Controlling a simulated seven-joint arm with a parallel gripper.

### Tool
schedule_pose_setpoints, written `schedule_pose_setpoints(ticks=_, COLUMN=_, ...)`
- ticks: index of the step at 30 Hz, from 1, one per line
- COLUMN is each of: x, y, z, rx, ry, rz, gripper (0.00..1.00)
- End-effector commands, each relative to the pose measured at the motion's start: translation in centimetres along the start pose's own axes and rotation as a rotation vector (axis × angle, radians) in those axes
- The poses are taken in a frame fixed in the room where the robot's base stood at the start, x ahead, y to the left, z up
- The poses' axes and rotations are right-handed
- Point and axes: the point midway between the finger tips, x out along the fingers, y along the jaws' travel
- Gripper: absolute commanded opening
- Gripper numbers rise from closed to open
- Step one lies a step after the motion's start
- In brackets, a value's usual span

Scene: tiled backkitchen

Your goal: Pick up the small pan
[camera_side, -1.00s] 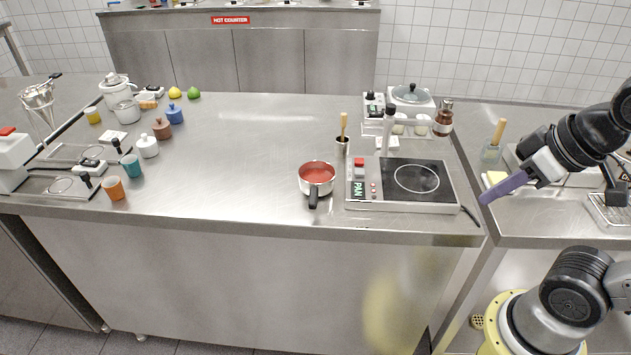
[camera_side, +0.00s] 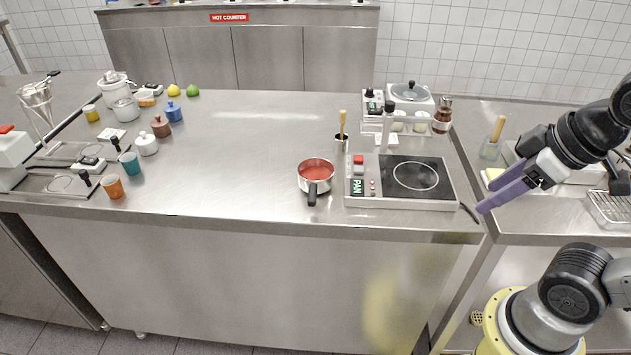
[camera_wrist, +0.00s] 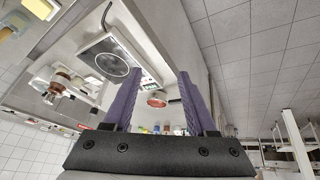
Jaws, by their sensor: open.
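The small pan (camera_side: 316,174) is steel with a red inside and a black handle that points toward the front edge. It stands on the steel counter just left of the hot plate. My gripper (camera_side: 481,202), with purple fingers, is open and empty, above the counter's right end and well to the right of the pan. In the wrist view my gripper (camera_wrist: 157,76) shows two spread fingers, and the red inside of the pan (camera_wrist: 157,100) appears small and distant between them.
The hot plate (camera_side: 414,205) marked PAN stands between the pan and my gripper, with its black cable at the right. A pot with a wooden tool (camera_side: 342,144) is behind the pan. Cups and jars stand at the left. The counter's middle (camera_side: 240,150) is clear.

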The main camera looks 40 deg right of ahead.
Motion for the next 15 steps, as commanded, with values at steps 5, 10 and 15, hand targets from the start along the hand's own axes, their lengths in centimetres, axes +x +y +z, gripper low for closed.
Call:
schedule_pose_setpoints(ticks=5, x=-2.6, y=0.6, z=-2.9, rx=-0.396, ry=0.012, rz=0.004, gripper=0.57)
schedule_pose_setpoints(ticks=10, x=-4.4, y=1.1, z=-7.6, rx=-0.814, ry=-0.018, rz=-0.022, gripper=0.57)
schedule_pose_setpoints(ticks=15, x=-4.7, y=1.5, z=-13.6, rx=-1.242, ry=-0.056, rz=-0.088, gripper=0.57)
